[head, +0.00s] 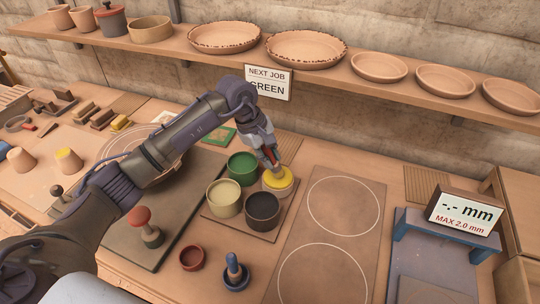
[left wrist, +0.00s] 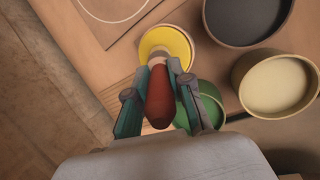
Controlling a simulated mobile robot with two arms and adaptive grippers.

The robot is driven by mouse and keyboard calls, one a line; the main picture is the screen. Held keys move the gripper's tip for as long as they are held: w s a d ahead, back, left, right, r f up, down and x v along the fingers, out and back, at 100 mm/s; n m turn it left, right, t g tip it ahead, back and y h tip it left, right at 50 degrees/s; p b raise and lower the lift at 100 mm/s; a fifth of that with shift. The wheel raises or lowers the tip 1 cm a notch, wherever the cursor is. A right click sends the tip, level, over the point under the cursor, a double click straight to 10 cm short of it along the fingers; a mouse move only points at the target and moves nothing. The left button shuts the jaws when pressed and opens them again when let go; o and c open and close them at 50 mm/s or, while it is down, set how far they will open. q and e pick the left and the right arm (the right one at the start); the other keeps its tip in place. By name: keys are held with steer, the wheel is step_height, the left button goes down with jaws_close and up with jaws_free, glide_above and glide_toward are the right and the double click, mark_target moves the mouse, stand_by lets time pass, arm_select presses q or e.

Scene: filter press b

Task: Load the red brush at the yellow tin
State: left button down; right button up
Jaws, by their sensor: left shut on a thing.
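My left gripper (head: 268,155) is shut on the red brush, whose red handle (left wrist: 160,98) stands between the two fingers in the left wrist view. The brush points down at the yellow tin (head: 287,187). The tin also shows in the left wrist view (left wrist: 183,42), just beyond the brush's lower end. The brush's tip is hidden by its handle and the gripper, so I cannot tell whether it touches the paint. My right gripper is not in view.
The green tin (head: 243,167), cream tin (head: 224,198) and black tin (head: 262,211) stand close to the yellow one. A blue brush (head: 233,265) stands in a blue pot beside an empty red pot (head: 192,258). A sign (head: 268,83) reading GREEN hangs from the shelf.

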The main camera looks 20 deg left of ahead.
arm_select(q)
steer(key=shift+w+r+p, duration=0.1)
steer(key=shift+r+p, duration=1.1)
steer(key=shift+r, duration=2.25)
